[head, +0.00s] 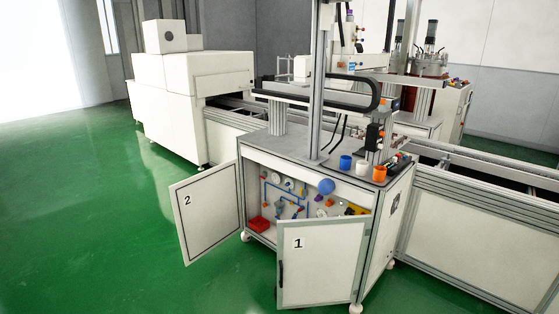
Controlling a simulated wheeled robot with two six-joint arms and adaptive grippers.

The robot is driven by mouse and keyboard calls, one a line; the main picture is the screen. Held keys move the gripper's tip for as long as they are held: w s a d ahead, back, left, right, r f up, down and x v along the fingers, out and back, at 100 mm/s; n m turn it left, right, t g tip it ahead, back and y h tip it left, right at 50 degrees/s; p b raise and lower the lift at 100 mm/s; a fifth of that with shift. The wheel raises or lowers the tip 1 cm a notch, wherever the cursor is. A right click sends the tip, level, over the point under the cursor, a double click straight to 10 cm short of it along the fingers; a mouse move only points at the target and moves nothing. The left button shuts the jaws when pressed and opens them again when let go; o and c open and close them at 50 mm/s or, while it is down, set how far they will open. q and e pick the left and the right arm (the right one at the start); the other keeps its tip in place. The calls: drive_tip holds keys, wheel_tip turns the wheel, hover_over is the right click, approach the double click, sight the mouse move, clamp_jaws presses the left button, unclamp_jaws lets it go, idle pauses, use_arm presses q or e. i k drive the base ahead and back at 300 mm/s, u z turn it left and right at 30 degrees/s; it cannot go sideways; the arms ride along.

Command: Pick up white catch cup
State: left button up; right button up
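A small white cup (362,168) stands upright on the grey top of the machine cabinet (290,150), near its front right edge. A blue cup (346,163) stands just to its left, and an orange cup (379,174) stands just to its right. The three form a short row. Neither of my grippers shows in the head view, and nothing is holding the white cup.
Two cabinet doors, marked 2 (208,212) and 1 (318,262), stand open in front. A blue ball-shaped part (326,186) is below the top edge. A metal post (320,90) rises behind the cups. Green floor (90,220) is clear at left.

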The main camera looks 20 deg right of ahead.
sight(362, 167)
drive_tip(key=z, duration=0.2)
drive_tip(key=i, duration=1.2)
drive_tip(key=z, duration=1.35)
drive_tip(key=i, duration=0.85)
drive_tip(key=z, duration=1)
drive_tip(key=i, duration=0.25)
drive_tip(key=z, duration=0.2)
